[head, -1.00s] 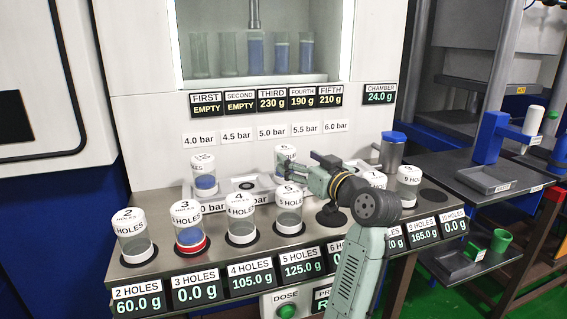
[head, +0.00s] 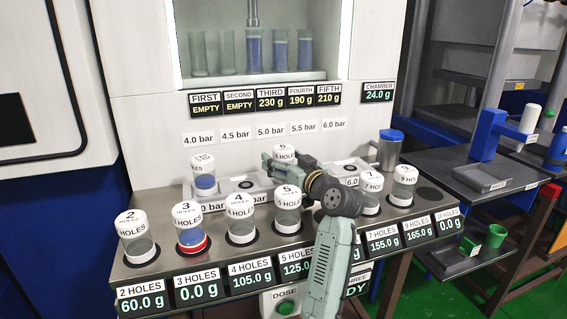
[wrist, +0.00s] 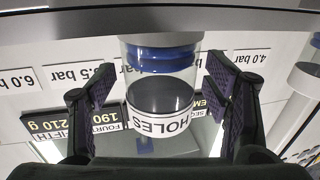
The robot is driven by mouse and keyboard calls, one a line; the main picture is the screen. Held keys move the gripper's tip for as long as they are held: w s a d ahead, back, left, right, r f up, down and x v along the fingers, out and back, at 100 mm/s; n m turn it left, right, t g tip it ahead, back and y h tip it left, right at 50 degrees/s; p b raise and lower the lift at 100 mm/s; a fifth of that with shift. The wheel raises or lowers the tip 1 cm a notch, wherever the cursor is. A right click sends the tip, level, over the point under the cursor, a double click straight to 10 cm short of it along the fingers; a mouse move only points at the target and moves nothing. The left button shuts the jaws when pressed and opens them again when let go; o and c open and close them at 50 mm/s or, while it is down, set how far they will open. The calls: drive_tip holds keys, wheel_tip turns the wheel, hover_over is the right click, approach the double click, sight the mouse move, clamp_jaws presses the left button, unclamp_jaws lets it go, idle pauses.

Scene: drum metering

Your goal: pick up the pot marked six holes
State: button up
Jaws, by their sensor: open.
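The pot whose lid appears to read 6 HOLES (head: 284,149) stands upright at the back of the metal bench, partly hidden behind my gripper (head: 268,163). In the wrist view, a clear pot (wrist: 160,83) with a white HOLES band and blue rings lies between the two spread fingers of my gripper (wrist: 160,105). Its number does not show there. Gaps show between the pot and both fingers, so my gripper is open and holds nothing.
Pots marked 2 (head: 137,240), 3 (head: 190,228), 4 (head: 240,220) and 5 (head: 288,210) stand in front. The 7 pot (head: 371,190), 9 pot (head: 404,185) and a blue-lidded metal jug (head: 390,150) stand right. Another pot (head: 203,175) stands back left.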

drive_tip(key=shift+c, duration=0.5)
drive_tip(key=c, duration=1.5)
